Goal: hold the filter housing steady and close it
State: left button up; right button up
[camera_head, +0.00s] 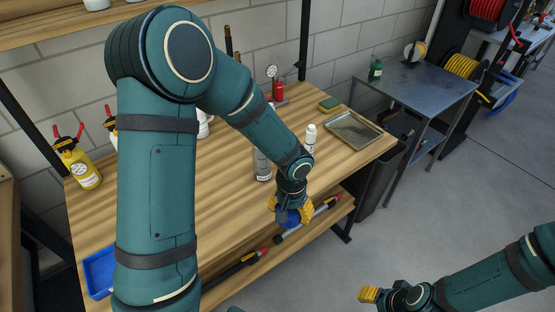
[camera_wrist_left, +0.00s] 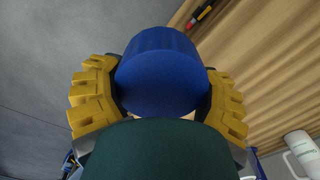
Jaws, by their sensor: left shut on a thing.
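My left gripper (camera_head: 291,211) has yellow fingers shut around a round blue part (camera_head: 290,217), held off the front edge of the workbench. A grey-white cylinder (camera_head: 263,165) stands upright on the bench behind my left forearm, partly hidden, and may be the housing body. My right gripper (camera_head: 370,295) is low at the right, away from the bench; its opening does not show clearly.
The wooden workbench (camera_head: 225,215) carries a white bottle (camera_head: 311,138), a metal tray (camera_head: 353,132), a green-yellow sponge (camera_head: 330,104), a yellow sprayer (camera_head: 77,165) and a blue bin (camera_head: 100,272). Red-tipped tools lie on the shelf below.

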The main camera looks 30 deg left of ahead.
aim_at(262, 165)
jog(key=i+l, duration=0.3)
jog(key=l+u, duration=0.1)
jog(key=u, duration=1.25)
